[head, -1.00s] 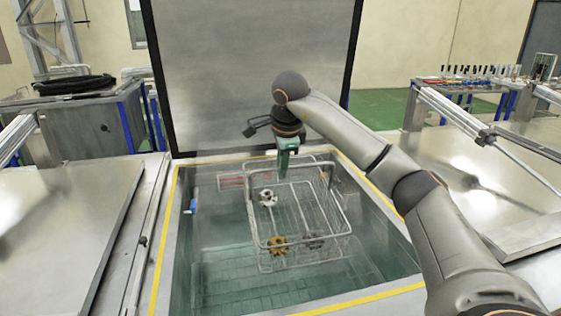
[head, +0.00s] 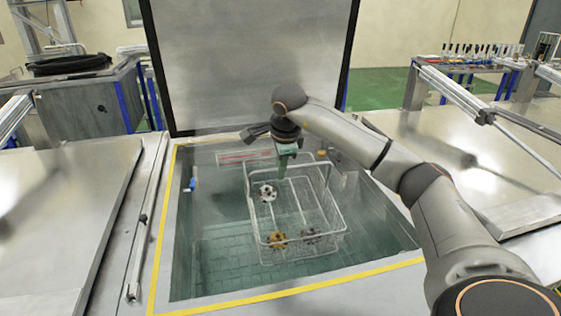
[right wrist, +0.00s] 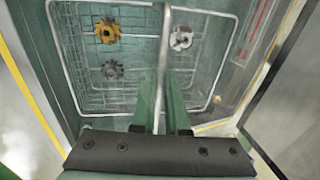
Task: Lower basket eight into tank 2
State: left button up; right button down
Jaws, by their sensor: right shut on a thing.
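The wire basket (head: 325,232) hangs inside the open tank (head: 215,250), over or in its greenish interior. It holds a white gear-like part (head: 265,193), a brown one (head: 277,240) and a grey one (head: 311,234). In the right wrist view the fingers (right wrist: 163,120) close around a metal bar of the basket (right wrist: 215,65), with the parts lying beyond. Whether the basket touches the tank floor cannot be told. No number is readable on basket or tank. My left gripper is out of view.
The tank's lid (head: 250,65) stands raised behind it. Yellow tape (head: 300,290) edges the opening. Closed metal lids lie on the left (head: 60,225) and right (head: 480,170). A rack of tools (head: 485,50) stands at the back right.

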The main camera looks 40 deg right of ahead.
jog(key=shift+f+b, duration=0.45)
jog(key=shift+f, duration=0.6)
jog(key=shift+w+f+b, duration=0.1)
jog(key=shift+f+b, duration=4.2)
jog(key=shift+f, duration=2.55)
